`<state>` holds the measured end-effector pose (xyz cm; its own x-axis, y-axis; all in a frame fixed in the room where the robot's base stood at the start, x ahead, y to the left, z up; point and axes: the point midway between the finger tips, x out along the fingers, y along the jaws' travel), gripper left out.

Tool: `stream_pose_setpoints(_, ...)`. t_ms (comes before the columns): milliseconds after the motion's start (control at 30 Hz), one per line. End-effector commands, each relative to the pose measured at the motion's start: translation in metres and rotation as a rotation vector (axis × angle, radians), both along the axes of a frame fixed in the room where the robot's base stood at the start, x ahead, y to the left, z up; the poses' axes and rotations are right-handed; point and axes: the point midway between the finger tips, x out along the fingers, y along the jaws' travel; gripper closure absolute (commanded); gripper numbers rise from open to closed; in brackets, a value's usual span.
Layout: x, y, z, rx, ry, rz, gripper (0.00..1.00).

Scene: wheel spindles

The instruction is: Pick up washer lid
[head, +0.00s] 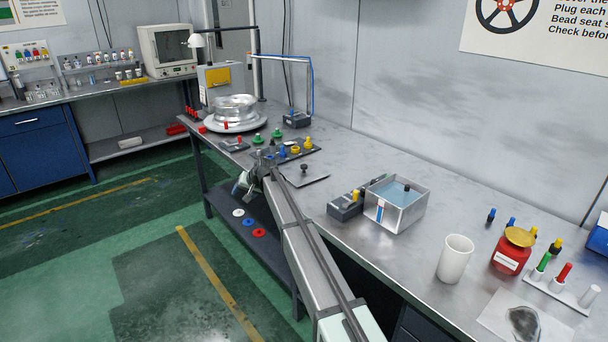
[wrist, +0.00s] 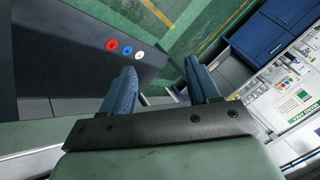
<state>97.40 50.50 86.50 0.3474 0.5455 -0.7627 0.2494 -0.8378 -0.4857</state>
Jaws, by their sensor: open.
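A flat grey plate with a dark knob, which looks like the washer lid (head: 306,179), lies on the bench at its middle. An open metal box with bluish liquid, which looks like the washer (head: 379,215), stands to its right. My gripper (head: 243,184) is at the bench's front edge, left of the lid and apart from it. In the wrist view my gripper (wrist: 163,82) has its two blue fingers spread with nothing between them. The lid is not in the wrist view.
A tray of coloured parts (head: 271,153) lies behind my gripper, and a metal wheel (head: 236,108) on a round stand beyond it. A dark box (head: 346,206) sits by the washer. A white cup (head: 455,259) stands farther right. White, blue and red discs (head: 248,222) lie on the lower shelf.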

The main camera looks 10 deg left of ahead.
Motion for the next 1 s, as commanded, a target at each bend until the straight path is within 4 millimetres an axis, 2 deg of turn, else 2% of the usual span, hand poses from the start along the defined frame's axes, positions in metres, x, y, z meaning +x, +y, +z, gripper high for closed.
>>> stream_pose_setpoints(33,0.027,-0.01,0.026,-0.039,-0.023,0.028,0.4)
stream_pose_setpoints(67,0.038,-0.02,0.038,-0.07,-0.033,0.051,0.4)
stream_pose_setpoints(133,0.064,-0.051,0.066,-0.158,-0.052,0.106,0.4)
stream_pose_setpoints(233,0.097,-0.109,0.103,-0.293,-0.06,0.186,0.4)
stream_pose_setpoints(300,0.114,-0.149,0.126,-0.381,-0.054,0.237,0.4)
stream_pose_setpoints(400,0.128,-0.195,0.152,-0.472,-0.034,0.294,0.4)
stream_pose_setpoints(500,0.135,-0.225,0.168,-0.528,-0.016,0.33,0.4)
stream_pose_setpoints(600,0.137,-0.239,0.175,-0.555,-0.006,0.349,0.4)
stream_pose_setpoints(733,0.137,-0.243,0.17,-0.563,-0.001,0.355,0.4)
stream_pose_setpoints(1000,0.146,-0.236,0.133,-0.561,-0.001,0.354,0.4)
